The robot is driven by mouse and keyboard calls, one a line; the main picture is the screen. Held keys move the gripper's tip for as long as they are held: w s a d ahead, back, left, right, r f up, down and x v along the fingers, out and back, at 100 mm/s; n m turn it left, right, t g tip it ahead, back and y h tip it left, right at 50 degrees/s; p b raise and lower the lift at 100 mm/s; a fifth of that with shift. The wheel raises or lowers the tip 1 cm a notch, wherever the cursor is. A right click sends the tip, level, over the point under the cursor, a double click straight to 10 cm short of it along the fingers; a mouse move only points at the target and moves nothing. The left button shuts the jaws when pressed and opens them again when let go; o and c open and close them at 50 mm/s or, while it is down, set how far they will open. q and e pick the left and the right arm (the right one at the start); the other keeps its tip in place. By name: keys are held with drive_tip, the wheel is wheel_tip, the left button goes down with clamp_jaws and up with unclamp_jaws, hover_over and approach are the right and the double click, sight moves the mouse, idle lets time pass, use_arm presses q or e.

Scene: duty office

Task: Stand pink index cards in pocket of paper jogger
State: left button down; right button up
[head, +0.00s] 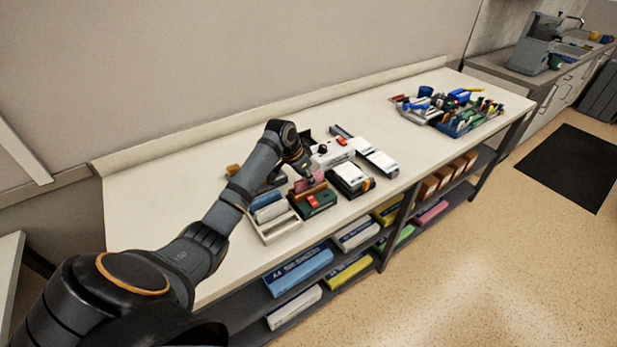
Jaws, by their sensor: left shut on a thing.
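My left gripper (308,174) reaches down over the middle of the long table and is shut on the pink index cards (300,186), which show as a small pink patch at its fingertips. The arm and gripper partly hide them. A cream open holder (279,233) stands at the front edge, just left of and nearer than the gripper, with blue and grey items upright in it. It may be the paper jogger, but the view is too small to be sure. My right gripper is not in view.
A dark green box with a red patch (319,204) stands right of the cream holder. Black and white office devices (350,178) stand further right. Crowded trays of stationery (462,121) fill the far right end. The left of the table (150,215) is clear. Paper packs lie on shelves below.

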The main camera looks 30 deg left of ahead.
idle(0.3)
use_arm(q)
drive_tip(key=c, duration=1.2)
unclamp_jaws()
wheel_tip(320, 180, up, 9)
drive_tip(key=p, duration=1)
